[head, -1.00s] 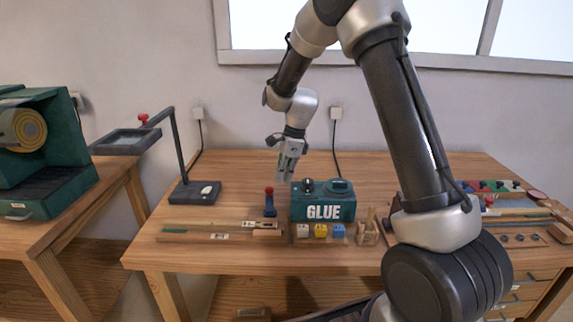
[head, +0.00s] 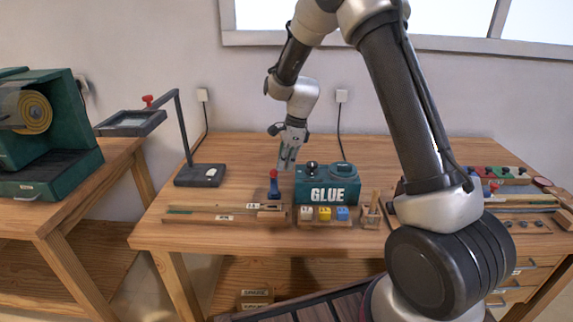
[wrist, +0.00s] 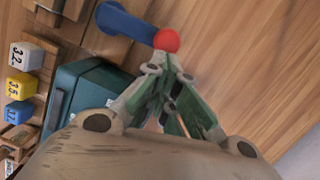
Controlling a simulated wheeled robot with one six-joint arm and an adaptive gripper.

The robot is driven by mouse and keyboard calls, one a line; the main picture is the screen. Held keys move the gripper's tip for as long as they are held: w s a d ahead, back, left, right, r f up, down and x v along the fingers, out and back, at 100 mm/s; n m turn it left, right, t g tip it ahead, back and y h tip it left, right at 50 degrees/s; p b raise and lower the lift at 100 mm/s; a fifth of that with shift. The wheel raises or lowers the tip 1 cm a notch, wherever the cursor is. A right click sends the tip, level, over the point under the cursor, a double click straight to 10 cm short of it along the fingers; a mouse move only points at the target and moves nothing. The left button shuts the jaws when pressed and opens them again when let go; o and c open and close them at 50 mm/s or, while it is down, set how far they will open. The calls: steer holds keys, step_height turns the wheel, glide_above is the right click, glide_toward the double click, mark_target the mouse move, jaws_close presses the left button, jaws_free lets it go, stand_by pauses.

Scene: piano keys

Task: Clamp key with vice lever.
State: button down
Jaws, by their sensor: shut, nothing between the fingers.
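The vice lever is a blue post with a red ball knob (head: 273,174), upright on the bench just left of the glue box. In the wrist view the blue arm (wrist: 126,22) and red ball (wrist: 167,40) show just beyond my fingertips. My gripper (head: 286,166) is shut and empty, above and slightly right of the knob; I cannot tell whether it touches it. It also shows in the wrist view (wrist: 168,72). A pale key strip (head: 224,218) lies in the wooden holder in front of the lever, its right end near the lever's base.
The green glue box (head: 328,184) stands right of the lever. Numbered white, yellow and blue blocks (head: 324,213) sit in front of it. A magnifier stand (head: 200,175) is at the left. The bench behind is clear.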

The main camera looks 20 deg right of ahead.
steer(key=shift+w+a+n, duration=0.35)
steer(key=shift+a+n, duration=0.15)
steer(key=shift+n, duration=0.2)
steer(key=shift+w+a+n+g, duration=0.2)
steer(key=shift+a+n, duration=0.25)
steer(key=shift+n, duration=0.1)
steer(key=shift+w+a+n+g, duration=0.2)
steer(key=shift+a+n, duration=0.2)
steer(key=shift+n, duration=0.15)
steer(key=shift+w+a+n+g, duration=0.15)
steer(key=shift+a+n+g, duration=0.05)
steer(key=shift+a+n, duration=0.75)
steer(key=shift+w+a+n+g, duration=0.1)
steer(key=shift+a+n+g, duration=0.1)
steer(key=shift+a+n, duration=0.7)
steer(key=shift+s+a+n+g+h, duration=0.2)
steer(key=shift+a+n, duration=0.3)
steer(key=shift+n, duration=0.45)
steer(key=shift+s+a+n+g+h, duration=0.1)
steer(key=shift+a+n+h, duration=0.3)
steer(key=shift+n, duration=0.5)
steer(key=shift+s+a+n, duration=0.1)
steer(key=shift+a+n, duration=0.3)
steer(key=shift+a, duration=0.05)
steer(key=shift+s+a+n, duration=0.35)
steer(key=shift+a+n, duration=0.35)
steer(key=shift+n, duration=0.3)
steer(key=shift+s+a, duration=0.4)
steer(key=shift+a, duration=0.2)
